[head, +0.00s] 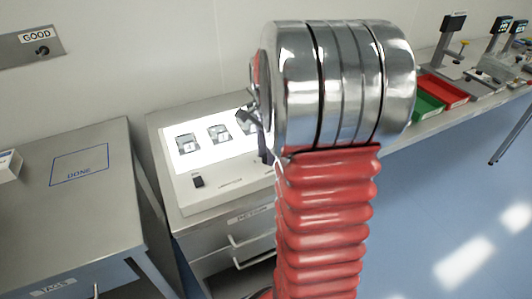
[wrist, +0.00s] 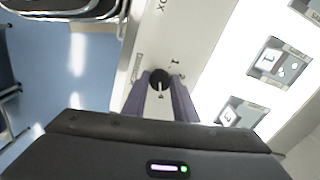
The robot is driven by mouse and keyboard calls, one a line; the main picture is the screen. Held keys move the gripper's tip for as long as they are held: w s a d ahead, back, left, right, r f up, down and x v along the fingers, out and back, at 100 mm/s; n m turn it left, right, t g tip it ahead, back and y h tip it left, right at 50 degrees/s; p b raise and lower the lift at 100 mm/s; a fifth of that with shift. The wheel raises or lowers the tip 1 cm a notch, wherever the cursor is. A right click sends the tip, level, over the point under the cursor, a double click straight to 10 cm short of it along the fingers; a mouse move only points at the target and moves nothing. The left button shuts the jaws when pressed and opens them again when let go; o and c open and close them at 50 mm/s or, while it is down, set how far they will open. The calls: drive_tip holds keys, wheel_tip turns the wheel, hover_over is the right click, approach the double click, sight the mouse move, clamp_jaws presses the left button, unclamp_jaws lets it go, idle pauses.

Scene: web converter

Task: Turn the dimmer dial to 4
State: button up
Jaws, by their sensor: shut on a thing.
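The dimmer dial (wrist: 158,81) is a small black knob with a pale pointer mark, on the cream front panel of the light box (wrist: 190,22). Small printed marks stand around it; I cannot read the setting surely. In the wrist view the two purple-grey fingers of my gripper (wrist: 160,84) lie on either side of the dial, shut on it. In the head view the light box (head: 222,195) stands on a cabinet, and my silver and red arm hides the dial and most of my gripper.
Tagged parts (head: 187,143) lie on the lit panel. A black switch (head: 198,181) is on the box's front. A grey table marked DONE (head: 60,205) stands at left. Red (head: 443,90) and green trays sit on the bench at right.

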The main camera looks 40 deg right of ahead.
drive_tip(key=shift+w+a, duration=0.1)
drive_tip(key=o, duration=1.1)
drive_tip(key=shift+c, duration=0.2)
drive_tip(key=shift+r, duration=0.1)
wheel_tip(320, 180, up, 14)
drive_tip(key=shift+f, duration=0.25)
